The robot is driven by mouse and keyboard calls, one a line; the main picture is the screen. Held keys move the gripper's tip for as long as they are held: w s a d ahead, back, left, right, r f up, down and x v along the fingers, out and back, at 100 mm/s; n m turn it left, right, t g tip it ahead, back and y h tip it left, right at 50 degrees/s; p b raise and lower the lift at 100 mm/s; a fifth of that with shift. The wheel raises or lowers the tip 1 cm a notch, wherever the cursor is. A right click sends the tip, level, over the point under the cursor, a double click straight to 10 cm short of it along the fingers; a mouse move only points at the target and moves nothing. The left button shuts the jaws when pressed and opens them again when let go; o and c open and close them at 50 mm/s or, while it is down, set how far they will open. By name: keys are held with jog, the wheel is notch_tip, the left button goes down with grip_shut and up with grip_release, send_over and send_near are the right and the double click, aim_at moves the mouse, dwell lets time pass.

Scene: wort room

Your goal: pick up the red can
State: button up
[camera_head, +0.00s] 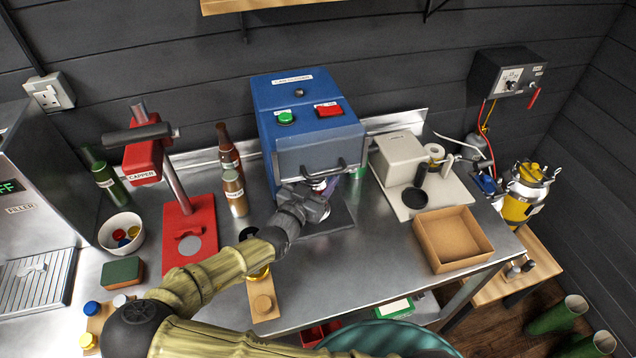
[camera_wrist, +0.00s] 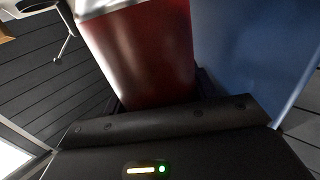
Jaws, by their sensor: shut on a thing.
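The red can (camera_wrist: 145,52) fills the upper middle of the wrist view, with its pale metal rim towards the top edge. My gripper (camera_wrist: 155,98) is shut on it, one finger on each side low on the can. In the head view my gripper (camera_head: 314,202) is in front of the blue machine (camera_head: 305,100), just below its handle. There the can is mostly hidden by my gripper and the handle. I cannot tell whether the can touches the machine's dark base plate (camera_head: 335,220).
The blue machine is close beside the can, its blue side (camera_wrist: 255,50) at right in the wrist view. A green can (camera_head: 358,172) stands behind at right. A cardboard box (camera_head: 452,240), a red capper (camera_head: 188,225) and a brown bottle (camera_head: 229,150) share the steel bench.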

jog(key=shift+r, duration=0.45)
jog(key=shift+s+a+b, duration=0.15)
jog(key=shift+s+b, duration=0.05)
jog(key=shift+b, duration=0.15)
jog(key=b+v, duration=0.3)
jog(key=v, duration=1.4)
jog(key=shift+s+r+b, duration=0.2)
jog(key=shift+s+b, duration=0.05)
jog(key=shift+b, duration=0.05)
jog(key=shift+w, duration=0.15)
